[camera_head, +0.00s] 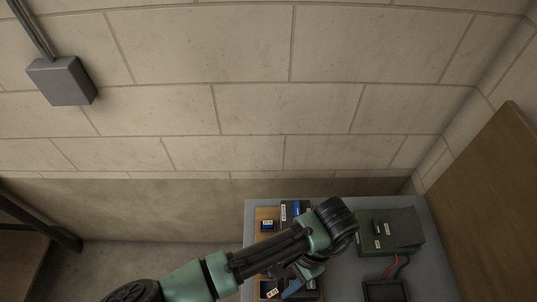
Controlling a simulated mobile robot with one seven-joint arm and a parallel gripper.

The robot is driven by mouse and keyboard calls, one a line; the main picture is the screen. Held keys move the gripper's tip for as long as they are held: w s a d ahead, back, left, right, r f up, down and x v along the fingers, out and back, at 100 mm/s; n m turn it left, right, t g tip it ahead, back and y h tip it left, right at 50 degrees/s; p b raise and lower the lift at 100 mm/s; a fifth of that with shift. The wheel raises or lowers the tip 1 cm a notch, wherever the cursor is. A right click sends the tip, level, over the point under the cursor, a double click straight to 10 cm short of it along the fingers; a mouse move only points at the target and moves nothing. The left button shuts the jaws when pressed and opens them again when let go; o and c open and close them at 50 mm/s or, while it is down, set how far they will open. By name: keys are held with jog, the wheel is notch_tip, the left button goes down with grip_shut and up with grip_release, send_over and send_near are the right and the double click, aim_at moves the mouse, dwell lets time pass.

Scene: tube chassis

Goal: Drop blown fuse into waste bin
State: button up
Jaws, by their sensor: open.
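My gripper (291,284) hangs at the end of the green and black arm, low over the grey table; the wrist partly covers it, and I see nothing clearly held in it. A green chassis box (405,238) stands to its right, with a small black part with a white label (378,228) on its left side. I cannot tell which small part is the blown fuse. A dark open-topped box or device (385,291) sits at the bottom edge, cut off by the frame; I cannot tell whether it is the waste bin.
The grey table (352,277) holds a wooden tray (262,214) with small dark labelled parts, partly behind my arm. Red and black wires (393,267) run between the chassis and dark box. A wooden panel (495,190) stands at right; a block wall (250,60) is behind.

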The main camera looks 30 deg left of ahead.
jog(key=v, duration=0.8)
jog(key=shift+r+p, duration=0.3)
jog(key=shift+p, duration=0.05)
jog(key=shift+w, duration=0.1)
